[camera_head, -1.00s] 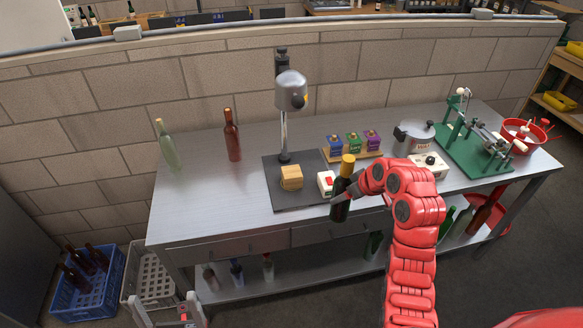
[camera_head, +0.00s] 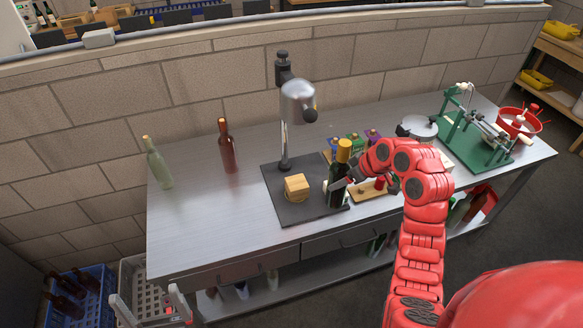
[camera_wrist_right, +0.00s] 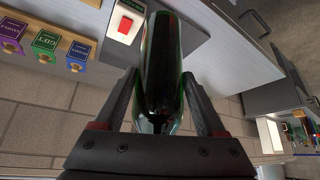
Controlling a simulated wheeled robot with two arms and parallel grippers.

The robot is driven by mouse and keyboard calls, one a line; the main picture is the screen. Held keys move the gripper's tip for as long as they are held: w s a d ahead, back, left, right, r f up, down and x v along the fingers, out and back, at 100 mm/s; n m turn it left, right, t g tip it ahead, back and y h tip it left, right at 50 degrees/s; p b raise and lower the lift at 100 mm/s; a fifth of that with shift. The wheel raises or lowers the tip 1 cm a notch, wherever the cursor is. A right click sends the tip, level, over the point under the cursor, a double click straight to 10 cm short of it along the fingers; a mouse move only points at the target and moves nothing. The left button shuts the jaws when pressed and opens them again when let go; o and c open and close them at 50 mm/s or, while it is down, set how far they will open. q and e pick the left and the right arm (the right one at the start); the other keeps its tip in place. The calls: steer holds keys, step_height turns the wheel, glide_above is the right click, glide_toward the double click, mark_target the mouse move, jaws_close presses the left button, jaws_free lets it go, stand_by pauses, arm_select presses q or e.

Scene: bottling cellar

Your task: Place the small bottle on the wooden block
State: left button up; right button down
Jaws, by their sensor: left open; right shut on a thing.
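The small bottle (camera_head: 337,186) is dark green with a yellow cap, upright in the head view. My right gripper (camera_head: 350,183) is shut around it; in the right wrist view the bottle (camera_wrist_right: 164,65) lies between both fingers. The wooden block (camera_head: 297,188) sits on a dark base plate (camera_head: 290,212), just left of the bottle, under the metal head of a stand (camera_head: 298,100). Nothing rests on the block. The bottle is beside the block, apart from it. My left gripper (camera_head: 145,297) is open and empty, low at the left before the table.
A clear green bottle (camera_head: 158,165) and a red-brown bottle (camera_head: 228,148) stand on the table's left. Small boxes (camera_head: 355,143) stand behind my right gripper. A green device (camera_head: 475,140) stands at the right. The table's left front (camera_head: 205,235) is clear.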

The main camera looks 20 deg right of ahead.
mark_target(333, 173)
steer(key=w+a, duration=0.2)
steer(key=w, duration=0.1)
steer(key=shift+r+b, duration=0.1)
steer(key=shift+b, duration=0.3)
steer(key=w+a+f+p, duration=0.3)
steer(key=w+a, duration=0.3)
steer(key=w, duration=0.5)
steer(key=shift+w+f, duration=0.15)
steer(key=shift+f, duration=0.25)
jaws_free()
steer(key=shift+r, duration=0.1)
steer(key=shift+d+r, duration=0.1)
